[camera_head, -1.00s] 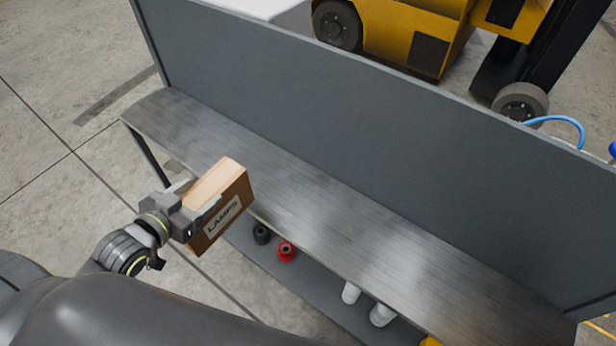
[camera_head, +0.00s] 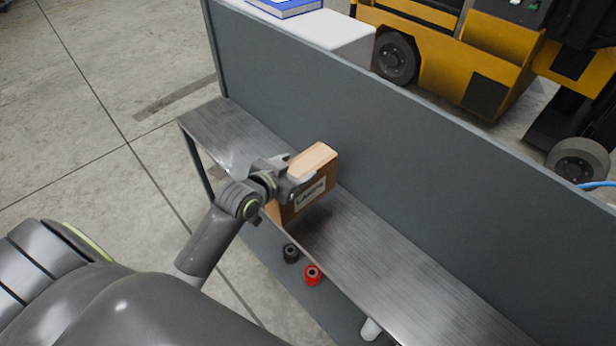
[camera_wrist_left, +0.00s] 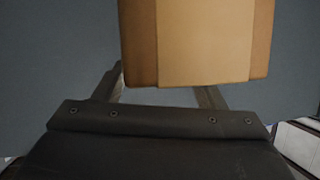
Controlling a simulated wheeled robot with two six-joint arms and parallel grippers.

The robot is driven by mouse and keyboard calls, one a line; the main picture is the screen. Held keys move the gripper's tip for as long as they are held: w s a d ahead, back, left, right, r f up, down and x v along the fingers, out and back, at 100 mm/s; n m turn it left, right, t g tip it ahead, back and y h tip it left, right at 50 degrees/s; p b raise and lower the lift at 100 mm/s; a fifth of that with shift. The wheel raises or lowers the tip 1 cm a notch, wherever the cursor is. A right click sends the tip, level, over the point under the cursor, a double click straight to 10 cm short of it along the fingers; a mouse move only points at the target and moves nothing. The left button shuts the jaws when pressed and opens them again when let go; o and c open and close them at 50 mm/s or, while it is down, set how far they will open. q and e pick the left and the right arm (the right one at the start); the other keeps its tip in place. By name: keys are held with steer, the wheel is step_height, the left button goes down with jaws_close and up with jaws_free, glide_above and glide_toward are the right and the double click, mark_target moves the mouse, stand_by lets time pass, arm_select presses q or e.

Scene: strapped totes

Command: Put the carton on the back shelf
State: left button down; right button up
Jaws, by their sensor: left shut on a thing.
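The carton (camera_head: 317,189) is a brown box with a pale label reading LAMPS. My left gripper (camera_head: 297,180) is shut on it. In the left wrist view the carton (camera_wrist_left: 198,40) fills the top middle, beyond the gripper's dark body, with a lighter tape band down its face. The carton is over the metal shelf top (camera_head: 385,255), close to the grey back panel (camera_head: 400,150). I cannot tell whether its base touches the shelf. My right gripper is not in view.
Below the shelf top, a black roll (camera_head: 291,253), a red roll (camera_head: 312,275) and a white item (camera_head: 370,329) sit on a lower level. Behind the panel stand a white box (camera_head: 335,30) with a blue book (camera_head: 285,7) and a yellow forklift (camera_head: 470,75). The shelf top is clear to the right.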

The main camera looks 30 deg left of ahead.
mark_target(308, 165)
arm_select(q)
steer(key=w, duration=0.2)
steer(key=w+d, duration=0.1)
steer(key=shift+w+d+r, duration=0.2)
steer(key=shift+w, duration=0.15)
steer(key=shift+f, duration=3.35)
steer(key=shift+w+f, duration=0.2)
steer(key=shift+w, duration=0.05)
steer(key=shift+c, duration=1.4)
jaws_free()
steer(key=shift+s+f, duration=0.15)
steer(key=shift+f, duration=0.05)
steer(key=v, duration=1.2)
